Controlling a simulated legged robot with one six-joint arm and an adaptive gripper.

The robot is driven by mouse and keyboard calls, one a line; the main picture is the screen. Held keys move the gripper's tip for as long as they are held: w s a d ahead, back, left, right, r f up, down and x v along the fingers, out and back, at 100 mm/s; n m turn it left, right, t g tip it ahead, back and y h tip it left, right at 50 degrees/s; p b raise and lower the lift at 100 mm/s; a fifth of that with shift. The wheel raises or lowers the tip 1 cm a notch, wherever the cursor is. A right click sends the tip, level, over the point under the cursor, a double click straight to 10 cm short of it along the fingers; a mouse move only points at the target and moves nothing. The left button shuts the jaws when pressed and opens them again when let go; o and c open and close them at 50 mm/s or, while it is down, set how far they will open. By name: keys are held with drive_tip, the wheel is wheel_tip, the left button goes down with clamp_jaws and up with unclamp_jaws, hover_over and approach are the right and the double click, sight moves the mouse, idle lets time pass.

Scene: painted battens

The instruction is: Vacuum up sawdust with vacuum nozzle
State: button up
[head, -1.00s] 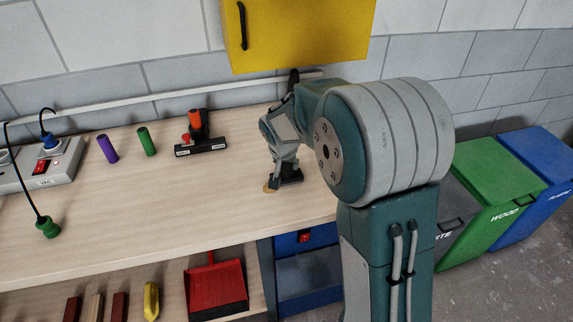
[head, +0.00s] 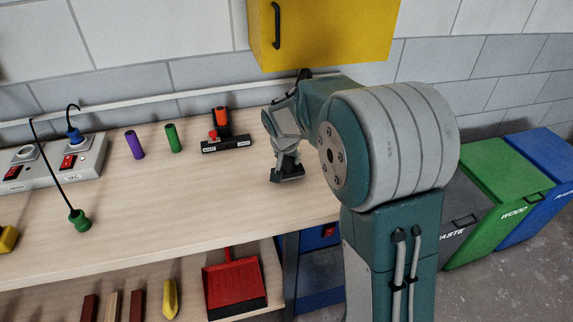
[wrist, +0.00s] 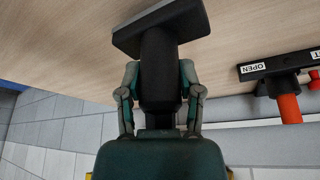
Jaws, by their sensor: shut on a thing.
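My gripper (head: 285,160) is over the workbench, shut on a black vacuum nozzle (head: 288,175). In the wrist view the gripper's fingers (wrist: 158,78) close on both sides of the nozzle's neck, and its wide flat head (wrist: 160,28) points away from my wrist, at or close to the wood surface. I cannot tell whether the head touches the bench. No sawdust shows clearly on the bench now; the area behind the nozzle and arm is hidden.
The workbench (head: 170,200) carries a black fitting with an orange tube (head: 226,146), left of the nozzle. Further left are green (head: 172,138) and purple (head: 135,144) cylinders and a socket box (head: 85,162). A yellow cabinet (head: 340,35) hangs above. Bins (head: 500,190) stand right.

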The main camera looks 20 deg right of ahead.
drive_tip(key=shift+d+r, duration=0.9)
drive_tip(key=shift+r, duration=1)
drive_tip(key=shift+a+r, duration=0.7)
drive_tip(key=shift+r, duration=0.3)
drive_tip(key=shift+d, duration=0.55)
drive_tip(key=shift+a, duration=0.15)
